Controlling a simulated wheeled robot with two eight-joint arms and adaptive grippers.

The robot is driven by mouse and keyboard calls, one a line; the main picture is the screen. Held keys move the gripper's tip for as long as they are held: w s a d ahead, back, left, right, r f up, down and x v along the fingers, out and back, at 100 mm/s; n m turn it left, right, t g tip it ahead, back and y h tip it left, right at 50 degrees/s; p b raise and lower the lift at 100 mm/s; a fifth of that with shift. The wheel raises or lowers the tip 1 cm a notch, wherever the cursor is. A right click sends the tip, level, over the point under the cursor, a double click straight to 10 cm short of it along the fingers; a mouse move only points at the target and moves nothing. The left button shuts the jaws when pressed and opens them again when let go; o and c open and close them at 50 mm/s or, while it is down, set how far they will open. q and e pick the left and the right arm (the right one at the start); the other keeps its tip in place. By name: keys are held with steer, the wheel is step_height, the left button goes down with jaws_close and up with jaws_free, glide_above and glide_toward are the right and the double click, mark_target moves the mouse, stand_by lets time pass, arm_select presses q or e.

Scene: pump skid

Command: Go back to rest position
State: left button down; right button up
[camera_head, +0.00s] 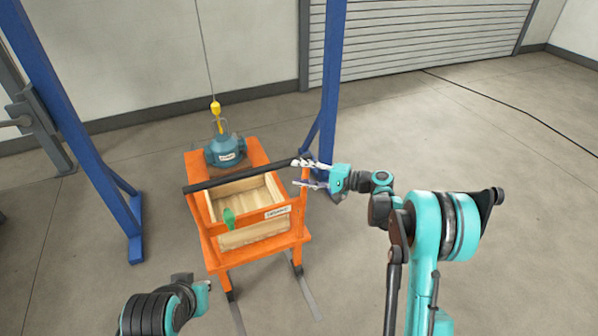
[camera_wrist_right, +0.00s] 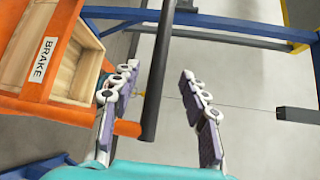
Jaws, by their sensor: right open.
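My right gripper (camera_head: 299,174) is open at the right end of a black bar (camera_head: 236,177) on an orange cart (camera_head: 305,238). In the right wrist view, the bar (camera_wrist_right: 158,75) shows between the two spread fingers of the right gripper (camera_wrist_right: 157,82), apart from both in the picture. I cannot tell its depth relative to the fingertips. The fingers hold nothing. My left arm (camera_head: 160,310) shows at the bottom left of the head view; its gripper is not visible.
A blue pump (camera_head: 225,151) sits at the cart's back under a yellow hook (camera_head: 216,108) on a cable. A wooden box (camera_head: 255,232) and a green grip (camera_head: 229,218) are at the cart's front. Blue posts (camera_head: 328,85) flank it.

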steer(key=s+r+n+g+h, duration=0.1)
steer(key=s+r+h, duration=0.15)
steer(key=s, duration=0.45)
steer(key=s+r+n+h, duration=0.15)
steer(key=s+h, duration=0.25)
steer(key=s, duration=0.4)
steer(key=s+d+f+n+h, duration=0.2)
steer(key=s+d+h, duration=0.2)
steer(key=s, duration=0.6)
steer(key=s+d+f+n+t+h, duration=0.1)
steer(key=s+d+h, duration=0.3)
steer(key=s, duration=0.6)
steer(key=shift+s+d+f+n, duration=0.4)
steer(key=shift+d+n, duration=0.25)
steer(key=shift+d, duration=0.5)
steer(key=shift+c, duration=0.2)
